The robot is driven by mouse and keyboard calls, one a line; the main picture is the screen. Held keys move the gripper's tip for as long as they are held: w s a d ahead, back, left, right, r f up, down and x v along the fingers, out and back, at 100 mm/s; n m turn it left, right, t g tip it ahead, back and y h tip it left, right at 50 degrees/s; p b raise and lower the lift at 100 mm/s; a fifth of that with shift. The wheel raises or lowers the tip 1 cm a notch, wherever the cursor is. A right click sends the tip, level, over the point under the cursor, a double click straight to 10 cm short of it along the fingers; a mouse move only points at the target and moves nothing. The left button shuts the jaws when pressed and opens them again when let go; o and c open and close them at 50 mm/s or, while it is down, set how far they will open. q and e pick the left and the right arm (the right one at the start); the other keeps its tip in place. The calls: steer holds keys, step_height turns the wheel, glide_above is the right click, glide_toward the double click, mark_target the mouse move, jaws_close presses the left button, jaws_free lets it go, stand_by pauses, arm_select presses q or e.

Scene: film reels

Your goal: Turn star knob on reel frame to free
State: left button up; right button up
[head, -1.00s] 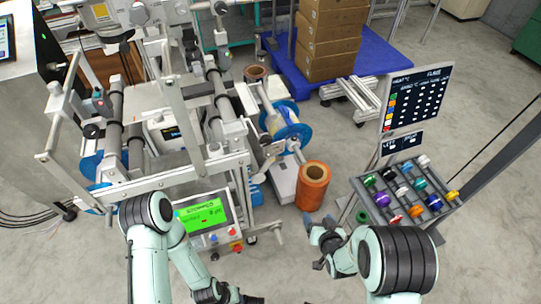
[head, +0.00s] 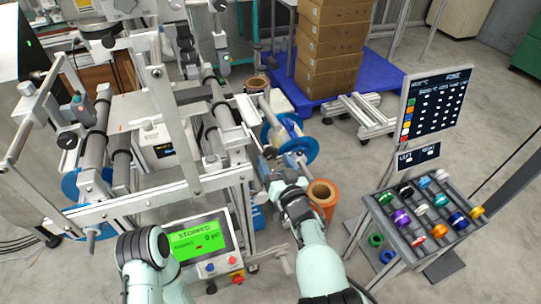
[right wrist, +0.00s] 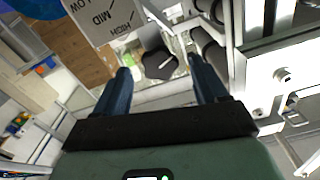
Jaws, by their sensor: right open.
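A dark star knob (right wrist: 160,65) shows in the right wrist view, with a short white mark on its face. Beside it is a grey plate (right wrist: 110,20) with the words MID and HIGH, partly cut off by the frame edge. My right gripper (right wrist: 158,78) is open, its two blue fingers to either side of the knob in the picture; I cannot tell whether they touch it. In the head view my right gripper (head: 280,163) is at the right side of the metal reel frame (head: 150,200). I cannot make out the knob there. My left gripper is out of view.
A blue-flanged reel (head: 290,140) is just behind my right gripper. An orange roll (head: 322,196) stands close to my right arm. A green STOPPED screen (head: 196,240) is on the frame's front. A rack of coloured spools (head: 425,215) stands at the right, with open floor around it.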

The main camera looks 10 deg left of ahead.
mark_target(272, 156)
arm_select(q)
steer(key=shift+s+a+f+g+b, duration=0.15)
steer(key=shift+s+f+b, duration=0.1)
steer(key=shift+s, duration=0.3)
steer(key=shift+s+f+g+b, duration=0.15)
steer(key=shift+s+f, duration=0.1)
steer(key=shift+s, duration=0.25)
arm_select(e)
steer(key=shift+x, duration=2.1)
steer(key=c, duration=1.1)
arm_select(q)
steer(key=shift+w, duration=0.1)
arm_select(e)
steer(key=shift+o, duration=0.3)
